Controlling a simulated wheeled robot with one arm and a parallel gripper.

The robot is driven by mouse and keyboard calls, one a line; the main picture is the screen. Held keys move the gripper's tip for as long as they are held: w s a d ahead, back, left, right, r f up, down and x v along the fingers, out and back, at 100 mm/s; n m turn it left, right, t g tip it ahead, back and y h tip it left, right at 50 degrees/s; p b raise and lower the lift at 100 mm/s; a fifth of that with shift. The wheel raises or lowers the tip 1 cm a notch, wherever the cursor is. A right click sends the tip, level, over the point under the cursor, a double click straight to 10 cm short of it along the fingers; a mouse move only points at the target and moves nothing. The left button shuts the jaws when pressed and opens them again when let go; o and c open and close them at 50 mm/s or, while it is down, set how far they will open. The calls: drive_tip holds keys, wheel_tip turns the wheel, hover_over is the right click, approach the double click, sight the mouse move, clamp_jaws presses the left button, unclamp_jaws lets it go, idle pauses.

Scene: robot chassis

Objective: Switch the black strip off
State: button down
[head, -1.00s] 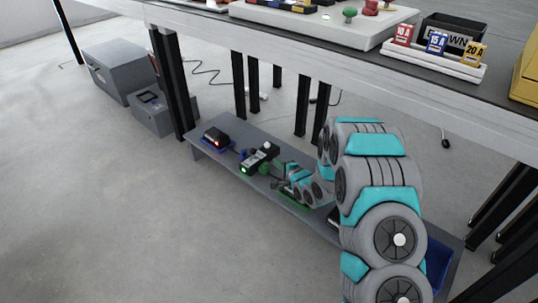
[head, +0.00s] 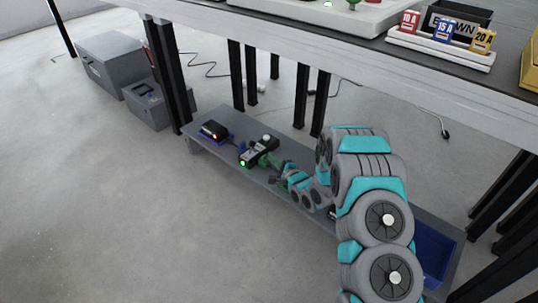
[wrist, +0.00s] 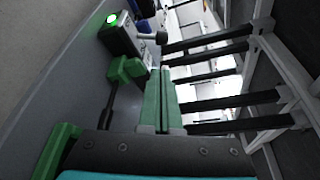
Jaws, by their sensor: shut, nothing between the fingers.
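A black unit (head: 258,152) with a lit green light and a pale round knob sits on the low grey bench; I take it for the black strip. In the wrist view the black unit (wrist: 122,38) is at upper left, its green light glowing and a grey knob sticking out on its right side. My gripper (head: 268,159) is shut and empty, close to the unit's right end in the head view. In the wrist view the green fingers of my gripper (wrist: 163,72) lie together, pointing just below the knob. I cannot tell whether they touch the unit.
A second black box (head: 213,130) with a red light sits in a blue holder at the bench's left end. A blue bin (head: 434,252) is at its right. Dark table legs (head: 302,95) stand behind the bench, under the tabletop. Floor in front is clear.

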sight(254, 144)
drive_tip(key=x, duration=0.9)
drive_tip(key=shift+s+b, duration=0.1)
drive_tip(key=shift+b, duration=0.2)
drive_tip(key=shift+s+a+r+n+t, duration=0.3)
drive_tip(key=shift+n+t, duration=0.1)
drive_tip(key=shift+n, duration=0.4)
drive_tip(key=shift+s+a+r+n, duration=0.1)
drive_tip(key=shift+s+n, duration=0.1)
drive_tip(key=shift+n, duration=0.3)
drive_tip(key=n, duration=0.1)
drive_tip(key=s+n+t, duration=0.1)
drive_tip(key=shift+a+r+n+y, duration=0.1)
drive_tip(key=shift+a+n+y, duration=0.2)
drive_tip(key=shift+a+n, duration=0.1)
drive_tip(key=shift+s+a+r+n+t+y+p, duration=0.1)
drive_tip(key=shift+n+t+y+p, duration=0.05)
drive_tip(key=shift+n+p, duration=0.15)
drive_tip(key=shift+s+a+r+n+t+y+p, duration=0.1)
drive_tip(key=shift+s+n+t+y+p, duration=0.05)
drive_tip(key=shift+n, duration=0.25)
drive_tip(key=shift+s+d, duration=0.1)
